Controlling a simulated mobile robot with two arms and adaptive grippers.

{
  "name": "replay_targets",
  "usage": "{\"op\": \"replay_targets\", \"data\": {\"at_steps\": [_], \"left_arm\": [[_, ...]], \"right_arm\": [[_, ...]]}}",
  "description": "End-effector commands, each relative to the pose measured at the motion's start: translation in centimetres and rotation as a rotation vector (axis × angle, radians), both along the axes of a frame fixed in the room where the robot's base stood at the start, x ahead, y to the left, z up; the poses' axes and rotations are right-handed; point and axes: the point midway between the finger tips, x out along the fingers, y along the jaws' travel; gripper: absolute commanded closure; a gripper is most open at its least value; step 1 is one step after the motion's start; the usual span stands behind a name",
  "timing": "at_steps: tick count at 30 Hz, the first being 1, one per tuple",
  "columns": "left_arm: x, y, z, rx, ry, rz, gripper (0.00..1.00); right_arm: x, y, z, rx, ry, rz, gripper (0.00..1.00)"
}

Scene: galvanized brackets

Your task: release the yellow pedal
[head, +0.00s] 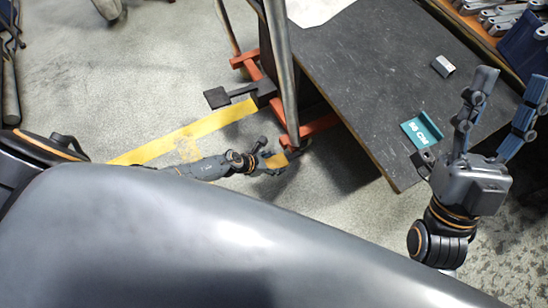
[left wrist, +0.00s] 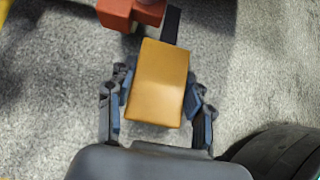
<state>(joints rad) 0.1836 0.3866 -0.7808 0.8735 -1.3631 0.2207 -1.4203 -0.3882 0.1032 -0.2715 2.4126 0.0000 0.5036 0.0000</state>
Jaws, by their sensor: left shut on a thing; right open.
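The yellow pedal (left wrist: 158,82) is a flat orange-yellow block on a dark bar, low over the floor. It also shows small in the head view (head: 276,161), at the foot of the orange-footed frame. My left gripper (left wrist: 157,105) is shut on the pedal, with one finger along each side; it also shows in the head view (head: 270,162). The fingertips' contact with the pedal is partly hidden. My right gripper (head: 508,90) is open and empty, fingers pointing up, beside the dark table's right side.
The orange-footed frame (head: 318,127) stands by the dark table (head: 355,70). A black pedal (head: 217,97) sticks out left of it. A teal bracket (head: 424,130) and a small grey part (head: 443,66) lie on the table. Yellow tape (head: 190,132) marks the open floor.

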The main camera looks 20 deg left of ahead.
Motion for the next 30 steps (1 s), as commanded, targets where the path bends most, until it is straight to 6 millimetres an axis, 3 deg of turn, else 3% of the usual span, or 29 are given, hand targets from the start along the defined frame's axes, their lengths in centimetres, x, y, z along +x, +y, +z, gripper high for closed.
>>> {"op": "replay_targets", "data": {"at_steps": [3, 9, 21, 22, 25, 30], "left_arm": [[0.0, -0.7, 0.7, 0.005, 0.017, -0.008, 1.0], [0.1, -0.6, 0.9, 0.023, 0.035, -0.008, 1.0], [0.2, -0.6, 0.8, 0.027, 0.037, -0.009, 1.0], [0.2, -0.6, 0.8, 0.027, 0.037, -0.009, 0.46], [0.2, -0.5, 0.8, 0.028, 0.038, -0.008, 0.26], [0.2, -0.3, 0.7, 0.031, 0.038, -0.005, 0.25]], "right_arm": [[2.1, 0.3, -0.8, -0.042, 0.138, -0.009, 0.5], [4.2, 0.6, -2.8, -0.09, 0.301, -0.016, 0.5], [4.6, 0.6, -3.5, -0.101, 0.339, -0.019, 0.5], [4.6, 0.6, -3.5, -0.101, 0.338, -0.019, 0.5], [4.6, 0.6, -3.5, -0.101, 0.338, -0.019, 0.5], [4.6, 0.6, -3.5, -0.101, 0.338, -0.019, 0.5]]}}
